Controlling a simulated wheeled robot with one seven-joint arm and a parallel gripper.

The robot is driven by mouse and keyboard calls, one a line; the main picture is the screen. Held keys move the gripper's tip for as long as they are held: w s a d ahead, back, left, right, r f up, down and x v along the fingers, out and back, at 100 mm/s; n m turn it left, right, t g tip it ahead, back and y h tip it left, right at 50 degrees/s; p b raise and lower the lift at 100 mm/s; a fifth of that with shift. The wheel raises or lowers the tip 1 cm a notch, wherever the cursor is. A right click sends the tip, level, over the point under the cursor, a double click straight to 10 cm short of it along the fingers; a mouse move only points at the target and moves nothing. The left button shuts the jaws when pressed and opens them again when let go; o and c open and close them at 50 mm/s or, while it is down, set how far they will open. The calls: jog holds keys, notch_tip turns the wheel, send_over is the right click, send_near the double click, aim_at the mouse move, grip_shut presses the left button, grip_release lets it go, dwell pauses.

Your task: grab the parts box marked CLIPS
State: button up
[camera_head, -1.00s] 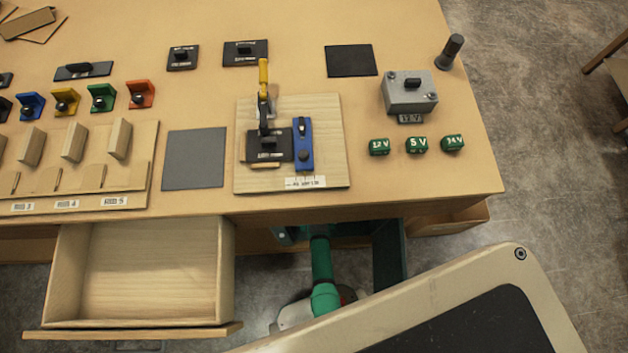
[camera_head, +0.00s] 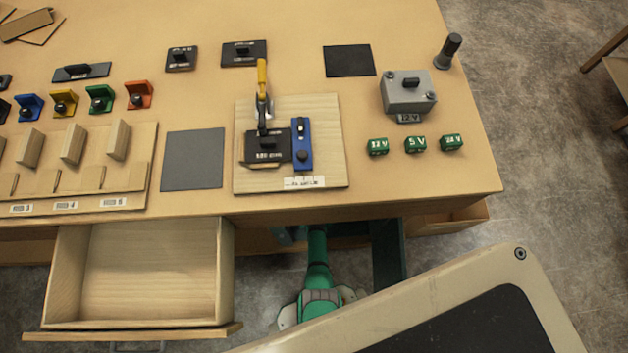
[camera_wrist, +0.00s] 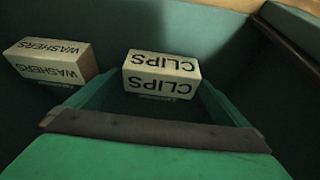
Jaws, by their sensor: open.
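The CLIPS parts box (camera_wrist: 160,75) is a small pale carton with dark lettering, upside down in the wrist view. It sits inside a dark green compartment (camera_wrist: 130,25). My gripper (camera_wrist: 157,88) is open, its two green fingers reaching toward the left and right sides of the box. The box appears in line with the gap between the fingertips; I cannot tell whether they touch it. A similar WASHERS box (camera_wrist: 50,62) stands to the left, apart from the CLIPS box. In the head view the gripper and both boxes are hidden under the table edge.
A dark green panel (camera_head: 388,255) stands beside my arm under the table (camera_head: 400,190). An empty wooden drawer (camera_head: 148,275) is pulled out to the left. Compartment walls surround the boxes, with a lighter edge (camera_wrist: 290,35) at the upper right of the wrist view.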

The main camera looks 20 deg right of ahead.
jog(key=c, duration=1.2)
jog(key=shift+r, duration=0.15)
